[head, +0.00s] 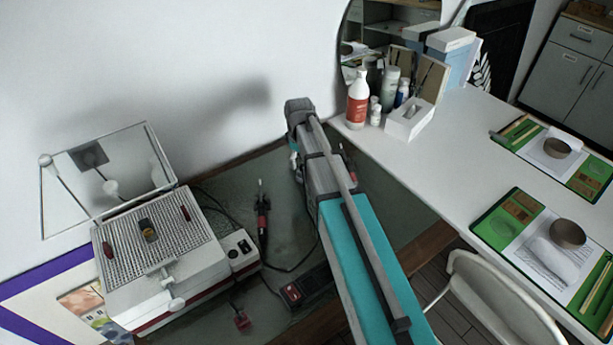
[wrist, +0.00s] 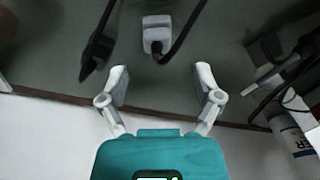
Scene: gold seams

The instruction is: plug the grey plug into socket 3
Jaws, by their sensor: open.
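A grey plug (wrist: 157,35) with a black cable at its near end lies on the dark green surface in the wrist view. My gripper (wrist: 161,72) is open and empty, its two fingers spread. The plug is ahead of the fingertips, roughly between their lines, and not between the fingers. In the head view my arm hides the gripper and the plug. A dark block with a red switch (head: 292,292) lies on the green surface beside my arm, possibly the socket strip. My arm partly covers it, and I cannot make out socket 3.
A dark tool (wrist: 97,50) lies left of the plug; cables and another tool (wrist: 275,72) lie right. A pale wall borders the surface. In the head view a grated machine (head: 160,245) stands left, a red plug (head: 241,319) lies near it, and bottles (head: 358,100) stand on the white table.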

